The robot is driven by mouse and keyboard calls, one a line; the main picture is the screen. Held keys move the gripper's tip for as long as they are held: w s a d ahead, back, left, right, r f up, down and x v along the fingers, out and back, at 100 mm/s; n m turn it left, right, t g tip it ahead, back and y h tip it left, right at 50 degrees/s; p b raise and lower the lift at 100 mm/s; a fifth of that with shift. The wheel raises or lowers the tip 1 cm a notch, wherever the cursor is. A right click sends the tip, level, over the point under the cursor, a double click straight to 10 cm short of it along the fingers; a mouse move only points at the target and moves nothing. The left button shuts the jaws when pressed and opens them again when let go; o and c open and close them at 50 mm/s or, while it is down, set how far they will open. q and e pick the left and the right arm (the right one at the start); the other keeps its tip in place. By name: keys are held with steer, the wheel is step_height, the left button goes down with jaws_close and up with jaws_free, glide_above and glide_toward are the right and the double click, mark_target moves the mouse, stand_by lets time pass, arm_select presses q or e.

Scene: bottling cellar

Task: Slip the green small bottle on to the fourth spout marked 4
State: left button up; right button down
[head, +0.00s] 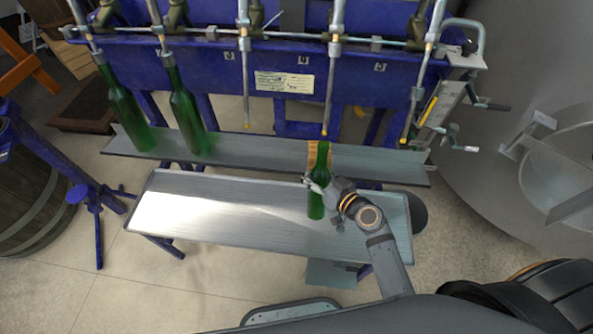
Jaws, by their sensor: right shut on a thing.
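The green small bottle (316,205) is upright, its neck just below the tip of the fourth spout from the left (327,110) in the picture; a small gap shows between mouth and tip. My right gripper (318,186) is shut around the bottle's body from the right. The bottle appears over the back edge of the front metal tray; whether its base touches anything is hard to tell. The number marks on the blue frame are too small to read surely. My left gripper is not in view.
Two green bottles (126,117) (187,117) hang on the first two spouts, over the rear metal shelf (255,150). A wooden block (312,156) stands on that shelf behind the held bottle. The third spout (246,90) and fifth spout (411,105) are empty. The front tray (230,215) is bare.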

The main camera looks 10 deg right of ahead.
steer(key=shift+w+f+b, duration=0.1)
steer(key=shift+f+b, duration=0.2)
steer(key=shift+f, duration=0.3)
steer(key=shift+w+a, duration=0.1)
steer(key=shift+w+r+p, duration=0.15)
steer(key=shift+r+p, duration=0.4)
steer(key=shift+r, duration=0.1)
steer(key=shift+w+r, duration=0.1)
steer(key=shift+r, duration=0.1)
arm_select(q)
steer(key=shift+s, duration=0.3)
arm_select(e)
steer(key=shift+f, duration=0.1)
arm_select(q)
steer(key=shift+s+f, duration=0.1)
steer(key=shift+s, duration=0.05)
